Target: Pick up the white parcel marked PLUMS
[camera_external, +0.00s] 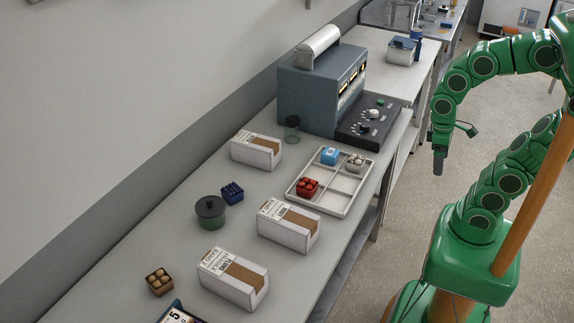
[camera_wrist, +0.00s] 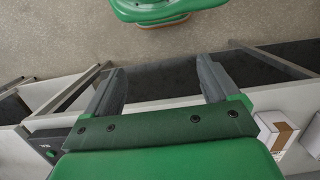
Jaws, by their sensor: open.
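Three white parcels with brown bands and printed labels lie on the bench: a back one (camera_external: 256,152), a middle one (camera_external: 289,226) and a front one (camera_external: 233,279). The lettering is too small for me to tell which is marked PLUMS. My gripper (camera_external: 439,161) hangs off the bench's right side, over the floor and well apart from the parcels. In the wrist view its two fingers (camera_wrist: 162,85) are spread with nothing between them. Parts of two white parcels, one whole-ended (camera_wrist: 274,131) and one cut by the edge (camera_wrist: 313,137), show at the right there.
A white divided tray (camera_external: 331,190) holds small red, blue and pale items. A grey machine (camera_external: 318,88) with a black control panel stands behind it. A dark lidded jar (camera_external: 210,213), blue punnet (camera_external: 232,193) and brown punnet (camera_external: 159,282) stand near the parcels.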

